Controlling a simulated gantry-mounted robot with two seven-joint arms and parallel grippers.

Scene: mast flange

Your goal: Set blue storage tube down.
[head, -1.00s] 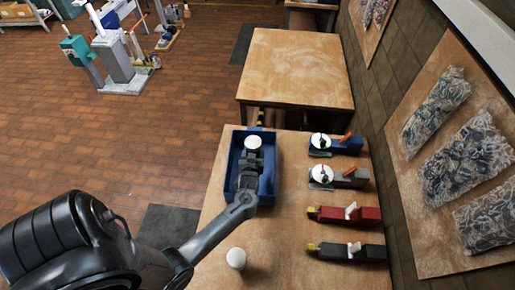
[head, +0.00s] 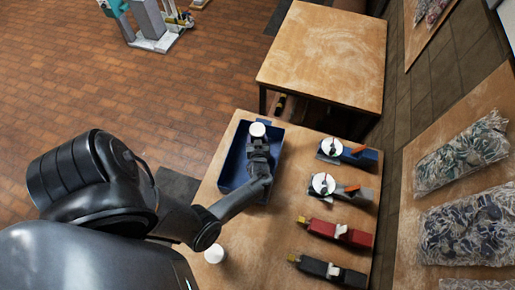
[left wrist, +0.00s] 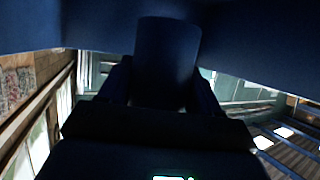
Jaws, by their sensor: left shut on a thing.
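The blue storage tube (left wrist: 167,55) shows as a dark blue cylinder between the fingers in the left wrist view. In the head view its white cap (head: 257,130) shows just beyond the fingers. My left gripper (head: 258,146) is shut on the tube, over the far part of a blue tray (head: 230,172). Dark blue surfaces fill the top of the left wrist view around the tube. I cannot tell whether the tube's lower end touches the tray floor. My right gripper is out of view.
Blue (head: 348,153), grey (head: 345,189), red (head: 335,231) and black (head: 328,270) tools lie in a column to the right. Another table (head: 322,55) stands behind.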

